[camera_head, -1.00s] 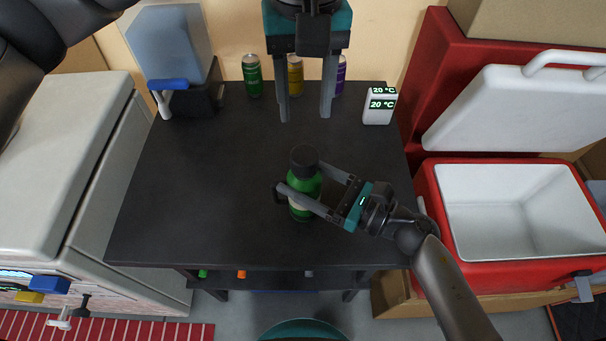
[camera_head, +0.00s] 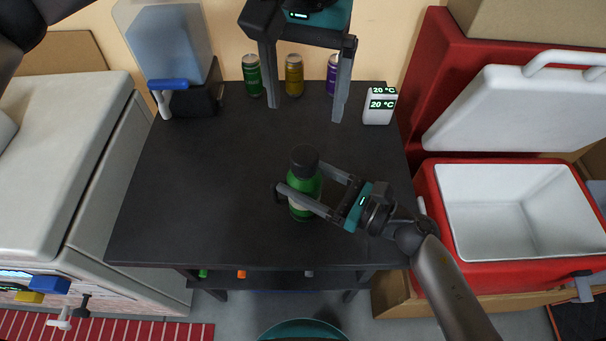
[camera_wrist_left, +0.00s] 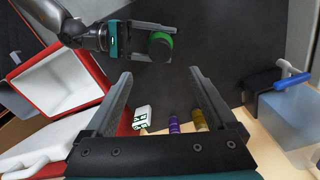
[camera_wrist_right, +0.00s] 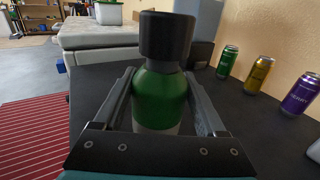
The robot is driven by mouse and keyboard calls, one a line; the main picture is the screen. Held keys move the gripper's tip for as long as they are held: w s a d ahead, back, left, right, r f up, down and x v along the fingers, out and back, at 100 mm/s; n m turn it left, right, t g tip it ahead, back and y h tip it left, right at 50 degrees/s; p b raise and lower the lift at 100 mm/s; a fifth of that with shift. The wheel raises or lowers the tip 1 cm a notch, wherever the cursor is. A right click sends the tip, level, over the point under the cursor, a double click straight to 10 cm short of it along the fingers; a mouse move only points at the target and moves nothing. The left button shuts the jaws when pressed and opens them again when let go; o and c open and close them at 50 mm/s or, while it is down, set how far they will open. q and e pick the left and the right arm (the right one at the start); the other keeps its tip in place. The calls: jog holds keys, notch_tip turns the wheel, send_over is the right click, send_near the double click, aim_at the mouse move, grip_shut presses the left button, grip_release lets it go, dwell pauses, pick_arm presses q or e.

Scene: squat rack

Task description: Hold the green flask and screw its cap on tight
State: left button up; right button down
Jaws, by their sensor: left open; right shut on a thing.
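The green flask (camera_head: 304,190) stands upright on the dark table, with its black cap (camera_head: 304,158) on top. My right gripper (camera_head: 296,190) is shut on the flask body from the right; the right wrist view shows the flask (camera_wrist_right: 160,100) between its fingers and the cap (camera_wrist_right: 165,36) above them. Whether the cap is tight cannot be told. My left gripper (camera_head: 306,108) is open and empty, above the back of the table, apart from the flask. In the left wrist view the cap (camera_wrist_left: 159,45) lies beyond its open fingers (camera_wrist_left: 160,75).
Green (camera_head: 252,76), yellow (camera_head: 294,76) and purple (camera_head: 333,76) cans stand at the table's back. A white thermometer box (camera_head: 379,106) is at the back right, a water dispenser (camera_head: 170,50) at the back left. A red cooler (camera_head: 430,200) stands open at right. The table's left half (camera_head: 200,190) is clear.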

aim_at(305, 154)
pick_arm(q)
jog(key=shift+f, duration=6)
jog(key=n, duration=1.7)
jog(key=shift+n, duration=0.3)
jog(key=n, duration=0.3)
jog(key=shift+n, duration=0.4)
jog(key=n, duration=0.3)
jog(key=shift+n, duration=0.4)
grip_shut()
